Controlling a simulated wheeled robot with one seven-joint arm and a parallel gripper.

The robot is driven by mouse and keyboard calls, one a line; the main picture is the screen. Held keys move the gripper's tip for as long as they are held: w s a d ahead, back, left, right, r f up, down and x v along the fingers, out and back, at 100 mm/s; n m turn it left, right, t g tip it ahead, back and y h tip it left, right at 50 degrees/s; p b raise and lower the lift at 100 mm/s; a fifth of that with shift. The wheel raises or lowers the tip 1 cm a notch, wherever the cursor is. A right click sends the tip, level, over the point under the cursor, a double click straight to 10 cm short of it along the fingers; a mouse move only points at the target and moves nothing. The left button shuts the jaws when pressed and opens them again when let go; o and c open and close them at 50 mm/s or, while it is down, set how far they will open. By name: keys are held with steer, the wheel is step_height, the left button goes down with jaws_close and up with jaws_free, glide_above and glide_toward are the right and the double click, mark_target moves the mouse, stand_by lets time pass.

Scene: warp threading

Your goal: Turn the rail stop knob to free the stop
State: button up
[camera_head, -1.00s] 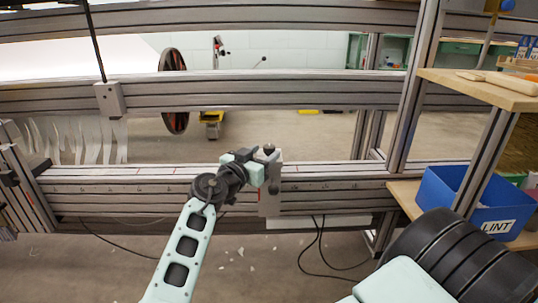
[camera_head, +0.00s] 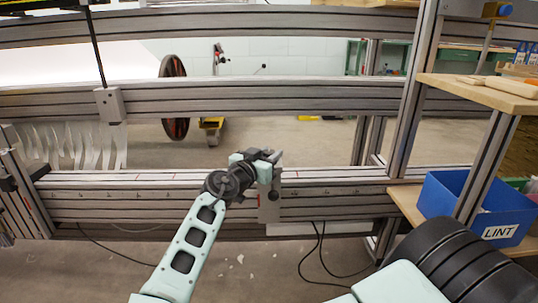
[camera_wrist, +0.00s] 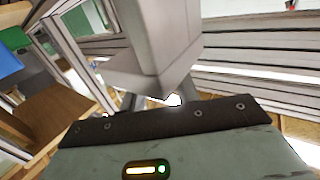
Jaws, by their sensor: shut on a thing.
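The rail stop (camera_head: 268,208) is a grey block on the front of the lower rail (camera_head: 340,190). My gripper (camera_head: 268,156) is at the top of the stop, where the knob sits, and is shut on the knob. The knob itself is hidden behind my gripper in the head view. In the wrist view a large pale grey block, which looks like the stop (camera_wrist: 150,45), fills the upper middle close to my gripper (camera_wrist: 152,102). The fingertips and knob are not clear there.
A blue LINT bin (camera_head: 445,200) stands on a wooden shelf at the right. An upright post (camera_head: 412,95) rises behind it. Black cables (camera_head: 320,250) hang below the rail. The rail is clear on both sides of the stop.

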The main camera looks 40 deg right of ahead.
steer(key=shift+r+t+p, duration=0.1)
steer(key=shift+t+p, duration=0.2)
steer(key=shift+p, duration=0.1)
steer(key=n+t+y+p, duration=0.2)
steer(key=p, duration=0.1)
steer(key=n+t+p, duration=0.1)
steer(key=t+p, duration=0.1)
steer(key=shift+s+d+r+y, duration=0.1)
steer(key=shift+r+y, duration=0.15)
steer(key=shift+y, duration=0.15)
steer(key=n+t+y+p, duration=0.4)
steer(key=n+y+p, duration=0.1)
steer(key=p, duration=0.5)
steer(key=shift+d+n+t+y, duration=0.1)
steer(key=shift+n+t+y, duration=0.25)
steer(key=shift+y, duration=0.35)
steer(key=n+t+y+p, duration=0.1)
steer(key=n+y+p, duration=0.1)
steer(key=y+p, duration=0.1)
steer(key=n+y+p, duration=0.2)
steer(key=y+p, duration=0.1)
steer(key=p, duration=0.1)
steer(key=shift+t+y, duration=0.35)
steer(key=shift+y, duration=0.05)
steer(key=n+y+p, duration=0.3)
steer(key=y+p, duration=0.1)
steer(key=shift+f, duration=0.2)
steer(key=shift+f+y, duration=0.1)
steer(key=shift+y, duration=0.2)
